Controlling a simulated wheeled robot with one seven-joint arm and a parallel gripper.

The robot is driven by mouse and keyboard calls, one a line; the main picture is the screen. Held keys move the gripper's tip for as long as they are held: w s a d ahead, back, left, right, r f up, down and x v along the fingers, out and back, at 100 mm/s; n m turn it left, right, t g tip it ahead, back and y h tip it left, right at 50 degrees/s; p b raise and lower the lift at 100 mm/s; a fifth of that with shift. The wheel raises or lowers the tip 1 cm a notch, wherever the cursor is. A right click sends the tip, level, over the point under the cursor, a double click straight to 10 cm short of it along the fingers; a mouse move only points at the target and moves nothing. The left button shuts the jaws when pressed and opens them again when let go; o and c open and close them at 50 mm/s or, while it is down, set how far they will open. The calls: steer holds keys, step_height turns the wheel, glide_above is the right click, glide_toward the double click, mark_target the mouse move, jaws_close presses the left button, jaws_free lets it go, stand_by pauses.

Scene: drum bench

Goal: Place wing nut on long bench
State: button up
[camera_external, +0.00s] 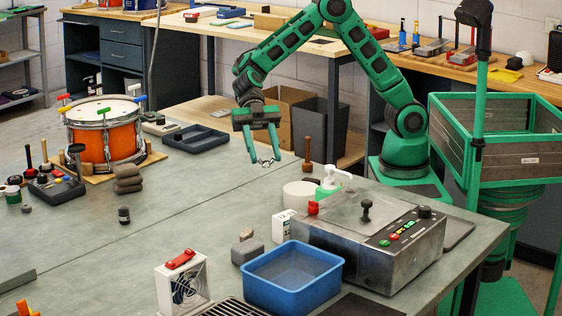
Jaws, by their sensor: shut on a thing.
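My gripper (264,161) hangs pointing down over the far part of the long bench (185,215), a wide grey-topped bench across the foreground. Its green fingers are shut on a small silvery piece, the wing nut (267,162), at the fingertips. The fingers cover part of it, and it is too small to make out its shape. It looks a little above the bench top, but I cannot tell the exact gap.
An orange drum (104,140) stands at the left. A wooden-handled tool (307,155) stands right of my gripper. A blue bin (293,280), a metal machine (360,240) and a small fan (184,285) occupy the front right. The bench middle is largely clear.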

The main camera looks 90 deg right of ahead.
steer(key=shift+n+g, duration=0.3)
steer(key=s+a+f, duration=0.1)
steer(key=a+f, duration=0.2)
steer(key=s+a+f, duration=0.1)
steer(key=a+f, duration=0.2)
steer(key=a, duration=0.1)
steer(key=s+a+f, duration=0.1)
steer(key=a+f, duration=0.2)
steer(key=f, duration=0.1)
steer(key=shift+a, duration=0.2)
steer(key=x, duration=0.4)
steer(key=shift+f, duration=0.25)
steer(key=o, duration=1)
steer(key=shift+o, duration=0.2)
steer(key=shift+d, duration=0.1)
